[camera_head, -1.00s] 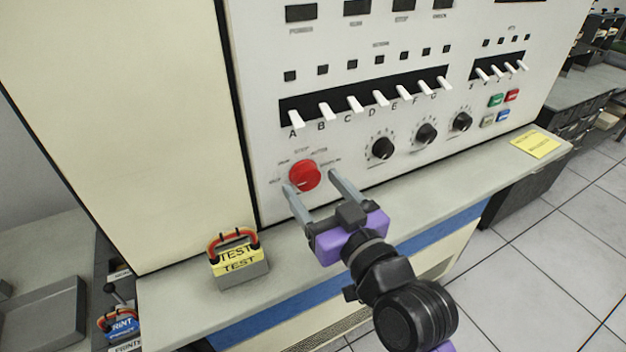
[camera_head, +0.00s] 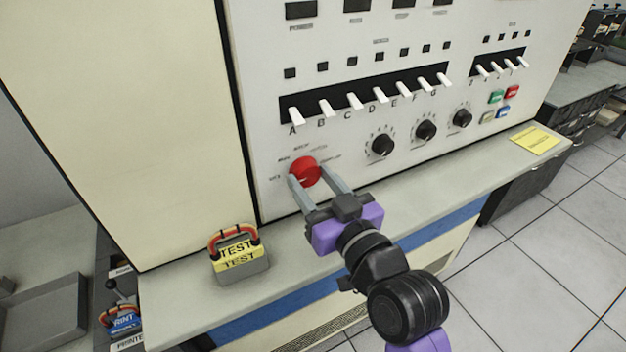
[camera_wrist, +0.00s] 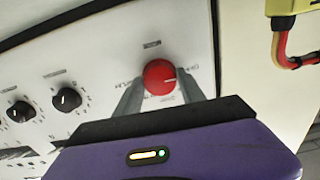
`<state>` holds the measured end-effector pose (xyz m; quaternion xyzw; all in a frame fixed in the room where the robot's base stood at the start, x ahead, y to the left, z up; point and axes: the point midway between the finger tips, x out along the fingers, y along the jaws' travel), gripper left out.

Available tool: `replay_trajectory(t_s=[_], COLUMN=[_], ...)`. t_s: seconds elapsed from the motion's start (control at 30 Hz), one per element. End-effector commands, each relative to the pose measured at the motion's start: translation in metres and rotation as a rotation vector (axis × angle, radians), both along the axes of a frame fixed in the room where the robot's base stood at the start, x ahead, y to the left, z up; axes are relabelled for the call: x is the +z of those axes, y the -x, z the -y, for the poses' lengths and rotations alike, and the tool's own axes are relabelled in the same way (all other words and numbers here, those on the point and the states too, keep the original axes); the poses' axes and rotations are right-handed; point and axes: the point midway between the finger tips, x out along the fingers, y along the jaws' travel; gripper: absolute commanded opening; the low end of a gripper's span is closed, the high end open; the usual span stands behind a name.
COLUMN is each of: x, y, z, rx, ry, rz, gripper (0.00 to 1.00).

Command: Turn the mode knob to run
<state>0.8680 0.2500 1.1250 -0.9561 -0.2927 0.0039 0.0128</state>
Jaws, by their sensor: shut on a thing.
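The red mode knob (camera_head: 304,171) is on the lower left of the white control panel, with small position labels around it that are too blurred to read fully. In the wrist view the red knob (camera_wrist: 160,77) shows a pale pointer line toward the right of that picture. My gripper (camera_head: 308,176) is at the knob, one finger on each side of it, shut on it. The wrist view also shows the gripper fingers (camera_wrist: 162,92) flanking the knob.
Three black knobs (camera_head: 383,145) sit to the right, below a row of white lettered switches (camera_head: 354,101). A yellow TEST box (camera_head: 239,258) with a red-orange handle stands on the ledge (camera_head: 190,300) at left. A yellow note (camera_head: 535,139) lies at the ledge's right end.

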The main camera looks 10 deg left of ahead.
Motion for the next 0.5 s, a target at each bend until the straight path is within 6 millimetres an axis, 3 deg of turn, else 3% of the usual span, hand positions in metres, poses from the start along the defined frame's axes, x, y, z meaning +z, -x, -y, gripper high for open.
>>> replay_trajectory(t_s=[0.5], x=[0.0024], y=[0.0003], z=[-0.0001], rx=[0.0], ry=[-0.293], rz=[-0.2], gripper=[0.06])
